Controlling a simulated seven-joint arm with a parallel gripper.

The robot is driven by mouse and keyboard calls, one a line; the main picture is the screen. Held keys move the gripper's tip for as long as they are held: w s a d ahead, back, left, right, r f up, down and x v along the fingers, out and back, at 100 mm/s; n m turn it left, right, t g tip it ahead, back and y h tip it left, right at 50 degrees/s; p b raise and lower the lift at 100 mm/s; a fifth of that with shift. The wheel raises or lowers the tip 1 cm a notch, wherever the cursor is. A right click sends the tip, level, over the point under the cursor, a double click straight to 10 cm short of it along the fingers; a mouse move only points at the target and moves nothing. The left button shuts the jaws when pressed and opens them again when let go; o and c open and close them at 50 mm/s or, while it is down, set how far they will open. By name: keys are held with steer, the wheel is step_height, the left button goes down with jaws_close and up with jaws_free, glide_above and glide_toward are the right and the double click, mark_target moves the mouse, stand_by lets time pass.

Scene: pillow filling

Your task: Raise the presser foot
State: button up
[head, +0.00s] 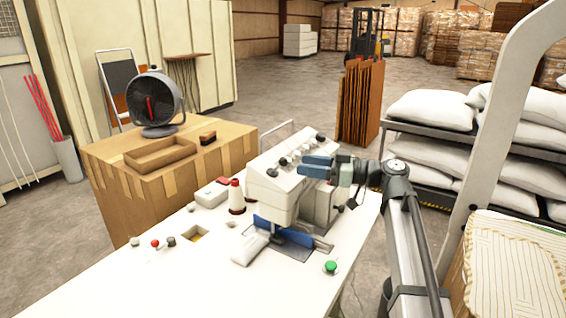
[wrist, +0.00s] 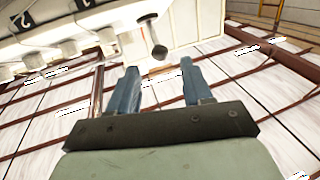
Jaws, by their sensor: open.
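The white sewing machine (head: 287,190) stands on the white table (head: 150,290). My gripper (head: 316,166) is beside the upper right of the machine's head, its blue fingers pointing left. In the wrist view my gripper (wrist: 160,82) is open, with nothing between the fingers. A short lever with a dark rounded end (wrist: 157,47) sticks out from the machine's pale side, just beyond and between the fingertips, apart from them. The presser foot itself cannot be made out; the low area by the blue plate (head: 290,232) is small and partly covered.
A thread cone (head: 236,198) and a red-and-white box (head: 212,193) stand left of the machine. A green button (head: 330,267) is at the table's right front. A cardboard box (head: 150,190) with a fan (head: 155,103) stands behind. Shelves of pillows (head: 432,110) are at right.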

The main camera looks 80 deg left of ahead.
mark_target(283, 162)
steer(key=x, duration=0.7)
steer(key=shift+s+a+f, duration=0.1)
steer(key=shift+s, duration=0.05)
jaws_close()
stand_by(0.3)
